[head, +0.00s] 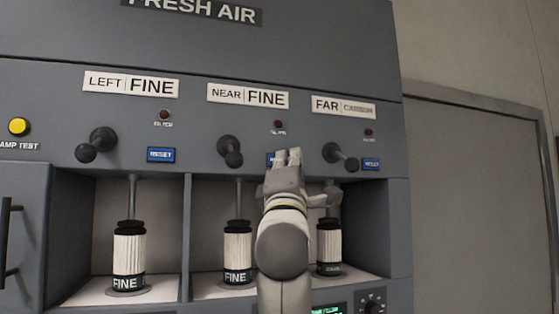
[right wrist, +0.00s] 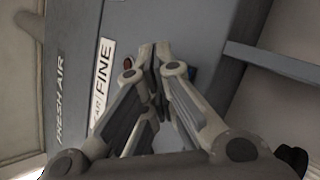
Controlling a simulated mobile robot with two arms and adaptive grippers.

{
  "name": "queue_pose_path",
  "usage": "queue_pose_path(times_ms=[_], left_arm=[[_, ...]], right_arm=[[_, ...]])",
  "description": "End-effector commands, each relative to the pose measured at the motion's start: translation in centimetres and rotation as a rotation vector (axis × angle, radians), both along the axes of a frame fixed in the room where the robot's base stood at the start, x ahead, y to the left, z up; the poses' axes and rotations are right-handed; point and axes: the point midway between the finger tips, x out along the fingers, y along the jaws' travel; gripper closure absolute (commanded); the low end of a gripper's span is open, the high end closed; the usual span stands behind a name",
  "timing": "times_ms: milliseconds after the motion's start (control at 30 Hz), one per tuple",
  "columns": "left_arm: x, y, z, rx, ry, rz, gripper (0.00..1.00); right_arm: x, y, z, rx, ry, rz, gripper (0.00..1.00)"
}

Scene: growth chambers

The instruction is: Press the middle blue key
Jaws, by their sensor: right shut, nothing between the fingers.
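The middle blue key (head: 270,159) is on the grey panel under the NEAR FINE label. Only its left end shows in the head view; my right gripper covers the rest. My right gripper (head: 288,154) is shut and empty, with its fingertips at the key. I cannot tell whether they touch it. In the right wrist view the shut fingertips (right wrist: 154,48) are at the panel, and a small bit of blue (right wrist: 191,72) shows just right of them. My left gripper is not in view.
Other blue keys sit at left (head: 161,155) and right (head: 371,164). Dark knobs stick out near the keys: left (head: 97,145), middle (head: 230,151), right (head: 340,157). White filter canisters, such as the left one (head: 129,255), stand in bays below. A yellow lamp-test button (head: 18,127) is far left.

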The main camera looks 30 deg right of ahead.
Motion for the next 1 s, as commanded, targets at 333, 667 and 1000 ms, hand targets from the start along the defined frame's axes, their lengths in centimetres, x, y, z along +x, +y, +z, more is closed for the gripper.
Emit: queue_pose_path(times_ms=[333, 667, 1000], left_arm=[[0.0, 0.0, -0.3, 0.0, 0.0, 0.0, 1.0], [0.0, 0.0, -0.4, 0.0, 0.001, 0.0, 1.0], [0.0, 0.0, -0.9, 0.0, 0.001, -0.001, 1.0]], right_arm=[[-1.0, 0.3, -0.1, 0.0, 0.0, 0.0, 1.0], [-1.5, 0.4, -0.1, 0.001, 0.001, 0.0, 1.0], [-3.5, 0.8, -0.1, -0.001, -0.003, 0.0, 1.0]])
